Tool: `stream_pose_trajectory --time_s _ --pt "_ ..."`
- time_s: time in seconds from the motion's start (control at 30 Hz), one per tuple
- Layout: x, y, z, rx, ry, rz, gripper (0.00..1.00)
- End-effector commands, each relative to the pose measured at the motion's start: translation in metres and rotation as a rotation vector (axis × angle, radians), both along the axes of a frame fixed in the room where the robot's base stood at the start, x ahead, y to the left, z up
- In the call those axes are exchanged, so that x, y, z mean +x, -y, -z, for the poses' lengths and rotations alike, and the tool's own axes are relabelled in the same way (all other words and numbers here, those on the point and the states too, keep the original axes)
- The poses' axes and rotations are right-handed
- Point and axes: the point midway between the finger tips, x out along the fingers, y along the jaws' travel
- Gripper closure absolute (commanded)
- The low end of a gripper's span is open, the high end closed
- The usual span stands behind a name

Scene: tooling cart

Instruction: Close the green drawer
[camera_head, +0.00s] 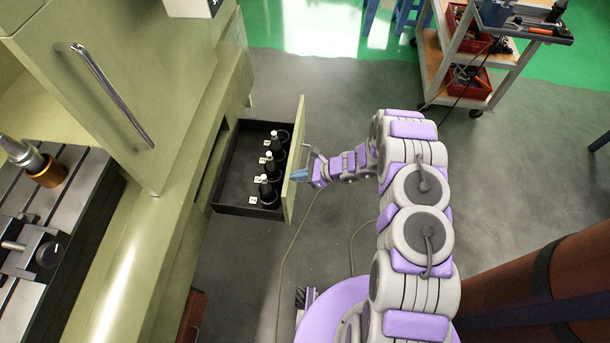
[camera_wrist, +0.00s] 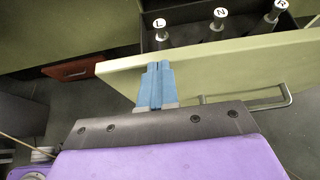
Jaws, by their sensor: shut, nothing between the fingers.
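The green drawer (camera_head: 293,160) is pulled out from the green cabinet, its pale green front facing my arm. Its dark inside (camera_head: 239,158) shows in the head view. In the wrist view the drawer front (camera_wrist: 225,62) runs across the picture, with its metal handle (camera_wrist: 245,101) to the right of my fingers. My gripper (camera_head: 299,175) is at the outer face of the drawer front. Its blue fingers (camera_wrist: 157,68) are shut and empty, with the tips against or very near the front panel; I cannot tell if they touch.
The green cabinet (camera_head: 140,80) with a long metal handle is at the left. A tool cart (camera_head: 468,60) stands at the upper right. A brown cylinder (camera_head: 535,285) is at the lower right. Cables lie on the grey floor.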

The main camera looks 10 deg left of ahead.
Motion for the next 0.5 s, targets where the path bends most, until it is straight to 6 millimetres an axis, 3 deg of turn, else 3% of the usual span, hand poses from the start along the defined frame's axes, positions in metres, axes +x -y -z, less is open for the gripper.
stream_pose_trajectory --time_s 0.5 --pt "0.001 -0.101 0.001 -0.001 0.000 -0.008 1.00"
